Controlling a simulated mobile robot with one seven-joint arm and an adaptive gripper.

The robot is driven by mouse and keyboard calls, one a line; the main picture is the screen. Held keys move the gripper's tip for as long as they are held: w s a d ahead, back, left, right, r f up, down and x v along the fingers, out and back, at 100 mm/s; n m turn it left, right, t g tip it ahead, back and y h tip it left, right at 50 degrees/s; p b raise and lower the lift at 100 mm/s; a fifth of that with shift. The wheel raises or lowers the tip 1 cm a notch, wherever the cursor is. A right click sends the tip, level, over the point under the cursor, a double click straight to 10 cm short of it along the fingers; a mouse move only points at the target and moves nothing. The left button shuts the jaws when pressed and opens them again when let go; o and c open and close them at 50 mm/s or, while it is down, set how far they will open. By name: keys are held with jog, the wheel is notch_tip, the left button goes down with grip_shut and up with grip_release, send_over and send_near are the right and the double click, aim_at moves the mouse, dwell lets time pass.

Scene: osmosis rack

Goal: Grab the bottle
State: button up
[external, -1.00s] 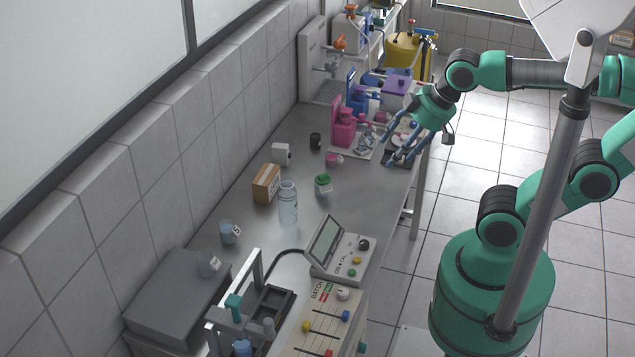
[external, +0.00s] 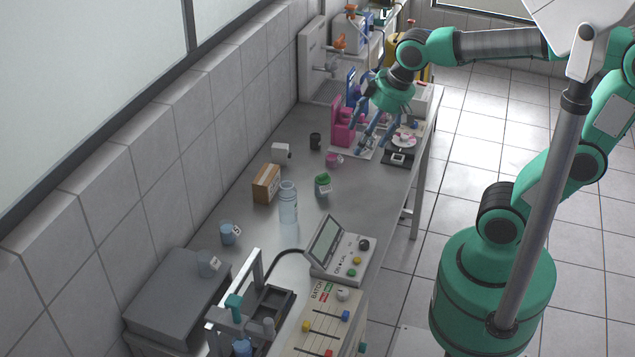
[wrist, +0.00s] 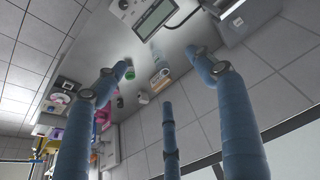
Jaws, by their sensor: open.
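The bottle (external: 288,204) is clear, pale blue and upright on the grey steel bench in the external view. It also shows faintly in the wrist view (wrist: 157,52), between the spread fingers and below the screen device. My gripper (external: 367,140) has three blue fingers, spread open and empty. It hangs over the far part of the bench, near the pink apparatus, up and to the right of the bottle and well apart from it.
A cardboard box (external: 266,183) stands just behind-left of the bottle, and a green-lidded jar (external: 323,184) to its right. A screen console (external: 340,249) is in front. The pink apparatus (external: 343,128) is by my fingers.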

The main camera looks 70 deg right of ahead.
jog(key=w+d+f+g+p, duration=0.1)
jog(key=w+d+f, duration=0.15)
jog(key=w, duration=0.45)
jog(key=w+d+f+g+p, duration=0.1)
jog(key=w+d+f, duration=0.15)
jog(key=w, duration=0.55)
jog(key=g+p, duration=0.1)
jog(key=g, duration=0.1)
send_over(287, 181)
jog(key=shift+m, duration=0.3)
notch_tip(287, 181, down, 16)
jog(key=shift+s+a+r, duration=0.15)
jog(key=shift+r, duration=0.05)
jog(key=shift+f, duration=0.4)
jog(key=shift+f, duration=4.3)
jog(key=shift+f, duration=0.1)
